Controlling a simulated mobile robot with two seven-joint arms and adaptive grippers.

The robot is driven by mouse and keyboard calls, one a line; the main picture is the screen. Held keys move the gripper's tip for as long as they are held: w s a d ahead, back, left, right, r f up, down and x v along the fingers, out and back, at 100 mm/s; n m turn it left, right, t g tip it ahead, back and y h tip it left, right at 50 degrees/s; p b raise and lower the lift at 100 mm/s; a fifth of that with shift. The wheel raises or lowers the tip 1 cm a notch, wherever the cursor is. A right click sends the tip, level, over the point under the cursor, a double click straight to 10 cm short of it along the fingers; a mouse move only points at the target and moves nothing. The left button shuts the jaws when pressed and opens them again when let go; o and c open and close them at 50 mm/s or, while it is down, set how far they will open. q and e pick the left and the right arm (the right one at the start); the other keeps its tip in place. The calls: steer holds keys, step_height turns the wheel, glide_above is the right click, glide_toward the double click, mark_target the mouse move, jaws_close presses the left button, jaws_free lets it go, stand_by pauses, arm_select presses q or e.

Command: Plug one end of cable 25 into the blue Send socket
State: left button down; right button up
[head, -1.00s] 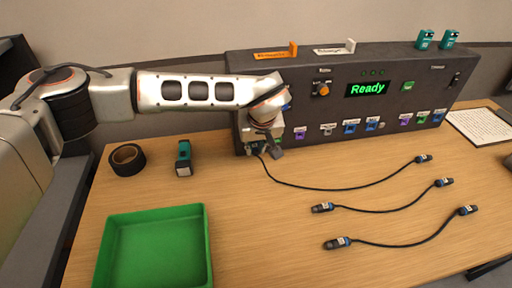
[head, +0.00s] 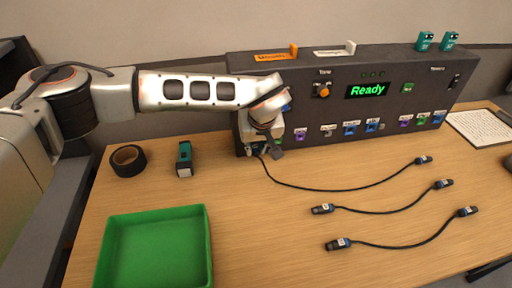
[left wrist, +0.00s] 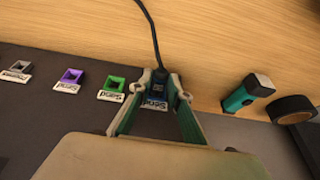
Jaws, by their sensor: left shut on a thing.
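My left gripper (head: 262,149) is at the lower left of the dark panel, shut on one end of a black cable (head: 330,189). That cable runs right across the table to its free plug (head: 424,160). In the left wrist view, the fingertips (left wrist: 165,78) close around the cable end directly at the blue Send socket (left wrist: 156,103). The fingers hide the plug, so I cannot tell whether it is seated. The cable's number is not readable. The head view hides this socket behind the gripper. My right gripper is not in view.
Green (left wrist: 111,88), purple (left wrist: 71,77) and grey (left wrist: 17,70) sockets line up beside the blue one. Two more cables (head: 390,211) (head: 400,246) lie on the table. A green tray (head: 207,240), black tape roll (head: 128,160) and teal-black device (head: 184,158) are at left.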

arm_select(q)
steer(key=shift+w+r, duration=0.1)
steer(key=shift+w, duration=0.1)
steer(key=c, duration=1.8)
jaws_free()
steer(key=v, duration=1.2)
